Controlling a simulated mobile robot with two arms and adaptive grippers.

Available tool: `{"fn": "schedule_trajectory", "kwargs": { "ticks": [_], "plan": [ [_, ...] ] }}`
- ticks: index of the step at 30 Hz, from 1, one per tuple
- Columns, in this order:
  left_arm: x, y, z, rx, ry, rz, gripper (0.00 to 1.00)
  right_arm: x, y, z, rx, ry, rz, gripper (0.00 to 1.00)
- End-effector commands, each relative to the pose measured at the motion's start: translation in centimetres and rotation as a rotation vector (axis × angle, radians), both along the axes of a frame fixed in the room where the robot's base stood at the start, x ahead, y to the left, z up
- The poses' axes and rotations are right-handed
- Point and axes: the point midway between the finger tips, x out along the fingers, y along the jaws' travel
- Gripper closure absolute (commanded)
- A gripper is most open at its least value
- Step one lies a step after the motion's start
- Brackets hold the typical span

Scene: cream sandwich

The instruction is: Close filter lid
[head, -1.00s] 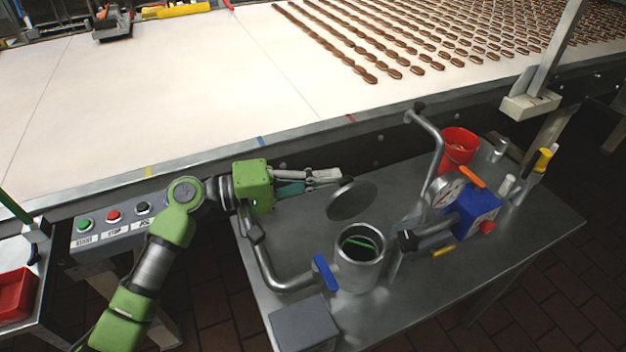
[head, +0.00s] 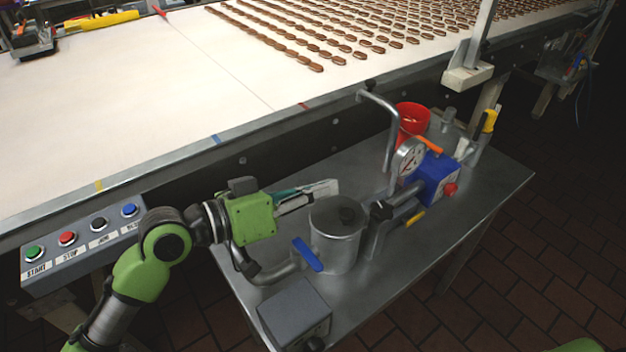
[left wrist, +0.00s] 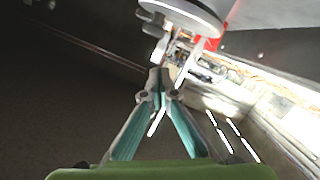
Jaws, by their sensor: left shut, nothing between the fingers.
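The filter pot (head: 336,252) is a grey metal cylinder on the metal table. Its round lid (head: 328,213), with a dark knob on top, lies over the mouth and hides the inside. I see no gap at the rim. My left gripper (head: 332,187) is shut and empty, just behind and above the lid's far edge. I cannot tell whether it touches the lid. In the left wrist view its fingertips (left wrist: 160,76) are together, with a round metal edge (left wrist: 190,12) above them. My right gripper is out of view.
A blue-handled valve (head: 307,254) is left of the pot. A grey box (head: 292,310) is in front. The conveyor runs behind.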

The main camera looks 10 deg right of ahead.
Motion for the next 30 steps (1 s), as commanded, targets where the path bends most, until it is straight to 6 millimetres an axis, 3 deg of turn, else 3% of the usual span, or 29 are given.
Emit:
{"fn": "schedule_trajectory", "kwargs": {
  "ticks": [15,30],
  "plan": [
    [-2.5,-1.0,-2.6,0.153,-0.369,-0.001,1.0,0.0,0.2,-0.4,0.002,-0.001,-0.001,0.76],
    [-3.0,-1.3,-3.6,0.15,-0.361,0.0,1.0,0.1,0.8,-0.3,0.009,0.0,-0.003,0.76]
  ]
}}
